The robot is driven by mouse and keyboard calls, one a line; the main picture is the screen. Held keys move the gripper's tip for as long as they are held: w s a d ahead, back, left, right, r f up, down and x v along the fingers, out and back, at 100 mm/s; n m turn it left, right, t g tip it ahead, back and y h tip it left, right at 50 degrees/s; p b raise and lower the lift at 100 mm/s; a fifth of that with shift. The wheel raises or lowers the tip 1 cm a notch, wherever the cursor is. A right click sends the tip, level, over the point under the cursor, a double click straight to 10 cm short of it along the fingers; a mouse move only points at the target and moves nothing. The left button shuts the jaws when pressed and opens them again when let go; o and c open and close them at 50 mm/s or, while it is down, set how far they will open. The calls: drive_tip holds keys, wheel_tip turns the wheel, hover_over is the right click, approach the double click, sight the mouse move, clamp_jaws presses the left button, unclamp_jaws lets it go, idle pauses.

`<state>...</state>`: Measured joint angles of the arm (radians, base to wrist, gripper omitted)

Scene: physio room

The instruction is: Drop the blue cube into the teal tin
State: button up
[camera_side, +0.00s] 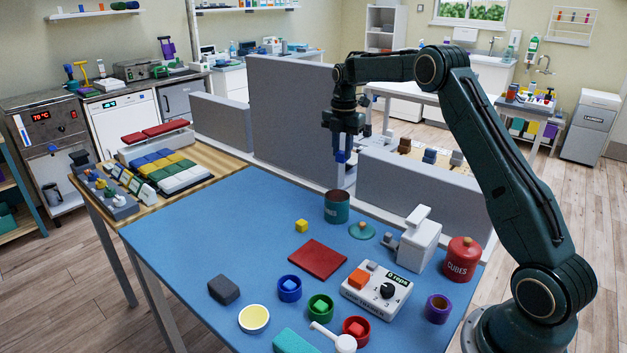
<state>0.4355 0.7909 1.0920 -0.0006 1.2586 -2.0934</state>
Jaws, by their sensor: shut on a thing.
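My gripper (342,150) is shut on a small blue cube (342,157). It points down and holds the cube in the air, above the teal tin (337,208) in the picture. The tin stands upright on the blue mat near its back edge, with its open top showing a brownish inside. The cube is clear of the tin's rim; how far it is from the tin in depth is hard to tell. A teal lid with a knob (362,231) lies on the mat to the right of the tin.
Grey partitions (290,115) stand behind the mat (215,240). A yellow cube (301,226), a red square (317,259), coloured cups (320,307), a reps counter box (378,290), a white dispenser (418,240) and a red cubes jar (462,260) are around the tin.

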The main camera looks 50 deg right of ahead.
sight(343, 152)
drive_tip(key=shift+d, duration=0.2)
drive_tip(key=shift+f, duration=0.15)
drive_tip(key=shift+f, duration=2.85)
drive_tip(key=o, duration=1)
drive_tip(key=shift+o, duration=0.2)
drive_tip(key=shift+r, duration=0.1)
wheel_tip(343, 152, up, 14)
drive_tip(key=shift+f, duration=0.25)
